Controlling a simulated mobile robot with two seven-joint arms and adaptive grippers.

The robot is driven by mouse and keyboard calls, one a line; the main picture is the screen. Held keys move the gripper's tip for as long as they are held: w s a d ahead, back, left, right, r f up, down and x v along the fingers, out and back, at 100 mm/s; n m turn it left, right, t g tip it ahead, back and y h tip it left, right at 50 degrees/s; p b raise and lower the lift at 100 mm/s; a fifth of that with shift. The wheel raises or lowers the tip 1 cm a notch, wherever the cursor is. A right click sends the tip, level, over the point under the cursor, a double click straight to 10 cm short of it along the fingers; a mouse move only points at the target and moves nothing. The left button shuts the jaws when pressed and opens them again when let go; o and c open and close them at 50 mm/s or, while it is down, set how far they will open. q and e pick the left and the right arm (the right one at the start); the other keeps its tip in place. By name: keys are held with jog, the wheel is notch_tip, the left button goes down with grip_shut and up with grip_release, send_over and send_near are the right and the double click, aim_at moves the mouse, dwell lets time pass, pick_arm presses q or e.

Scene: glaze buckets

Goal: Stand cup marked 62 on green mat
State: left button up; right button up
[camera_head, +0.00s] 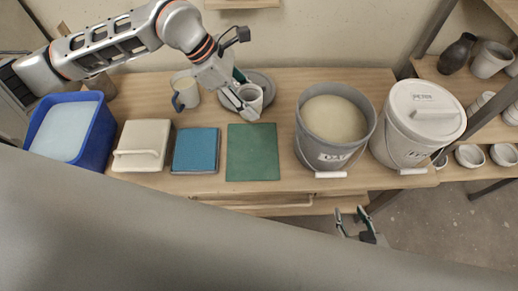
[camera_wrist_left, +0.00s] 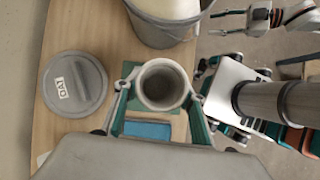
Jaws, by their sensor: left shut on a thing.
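My left gripper (camera_head: 244,106) is shut on a small grey cup (camera_head: 254,93), held upright at the far edge of the green mat (camera_head: 252,153) as the head view sees it. In the left wrist view the cup (camera_wrist_left: 163,85) sits between the two fingers, open mouth facing the camera and empty inside. Part of the green mat shows behind it. No number is readable on the cup, and its height above the table is unclear. The green mat is bare in the head view. My right gripper (camera_head: 352,222) is open and empty in front of the table.
A blue tile (camera_head: 195,151) lies left of the mat, an open grey bucket (camera_head: 309,146) stands right. A grey lid (camera_wrist_left: 74,84) lies behind the cup. A blue-handled mug (camera_head: 187,88), beige lid (camera_head: 143,135), blue tub (camera_head: 96,138) and lidded bucket (camera_head: 400,138) stand around.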

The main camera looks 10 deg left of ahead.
pick_arm(q)
jog(key=shift+w+n, duration=0.1)
jog(key=shift+n, duration=0.3)
send_near(261, 150)
jog(key=shift+w+d+r, duration=0.1)
jog(key=shift+d+r, duration=0.2)
jog(key=shift+d, duration=0.25)
jog(key=shift+w+d+r, duration=0.1)
jog(key=shift+d+r, duration=0.15)
jog(key=shift+d, duration=0.35)
jog(key=shift+f, duration=2.4)
jog(key=shift+f+b, duration=0.15)
jog(key=shift+b, duration=0.15)
jog(key=o, duration=1.2)
